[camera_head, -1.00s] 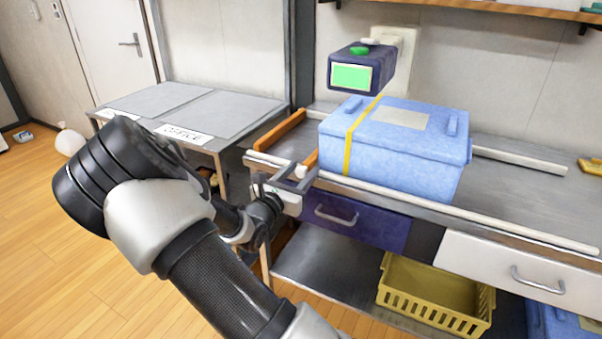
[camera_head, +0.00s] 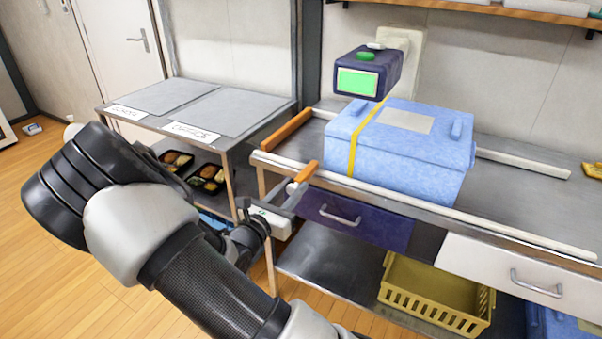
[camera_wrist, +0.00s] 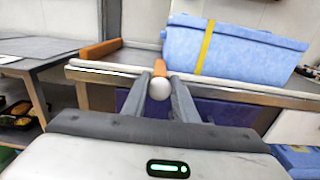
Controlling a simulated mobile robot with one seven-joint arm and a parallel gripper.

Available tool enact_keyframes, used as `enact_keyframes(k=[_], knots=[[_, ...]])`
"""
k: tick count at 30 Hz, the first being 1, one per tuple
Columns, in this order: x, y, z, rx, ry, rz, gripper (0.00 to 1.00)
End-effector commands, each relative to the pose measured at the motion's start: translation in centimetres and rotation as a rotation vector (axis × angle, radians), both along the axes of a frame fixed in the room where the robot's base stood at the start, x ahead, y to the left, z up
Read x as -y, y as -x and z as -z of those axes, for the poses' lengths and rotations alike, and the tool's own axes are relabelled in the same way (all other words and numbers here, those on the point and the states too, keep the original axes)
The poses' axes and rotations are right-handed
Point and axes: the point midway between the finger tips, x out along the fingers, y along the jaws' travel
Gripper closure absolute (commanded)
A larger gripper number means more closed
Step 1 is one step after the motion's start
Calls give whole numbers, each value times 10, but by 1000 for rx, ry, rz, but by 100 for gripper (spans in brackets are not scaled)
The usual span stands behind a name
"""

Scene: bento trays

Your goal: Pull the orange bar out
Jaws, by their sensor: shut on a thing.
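The orange bar (camera_head: 307,171) with a white round knob at its near end sticks out over the front edge of the steel bench, left of the blue box (camera_head: 420,165). My gripper (camera_head: 290,195) is shut on it at the knob end. In the wrist view the white knob (camera_wrist: 159,89) sits between my two fingers (camera_wrist: 160,84), with a short orange part (camera_wrist: 160,67) behind it. A second orange bar (camera_head: 287,130) lies along the bench's left end and also shows in the wrist view (camera_wrist: 100,49). The blue box has a yellow strap.
White rails (camera_head: 500,228) run along the bench front. A dark box with a green screen (camera_head: 367,73) stands behind the blue box. Below are a purple drawer (camera_head: 370,222) and a yellow crate (camera_head: 430,318). A grey table (camera_head: 245,112) with food trays (camera_head: 207,178) beneath is at left.

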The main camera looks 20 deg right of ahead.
Motion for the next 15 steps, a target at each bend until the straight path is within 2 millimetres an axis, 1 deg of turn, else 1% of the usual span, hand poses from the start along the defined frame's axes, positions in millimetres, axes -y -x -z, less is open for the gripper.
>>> enact_keyframes(k=[2, 10, 11, 13, 15], knots=[[-4, 3, 0, -1, 0, -2, 100], [-5, 4, 2, -3, -1, -2, 100], [-5, 4, 2, -3, -1, -2, 69], [-5, 4, 2, -3, 0, -2, 57], [-5, 4, 2, -3, 0, -1, 56]])
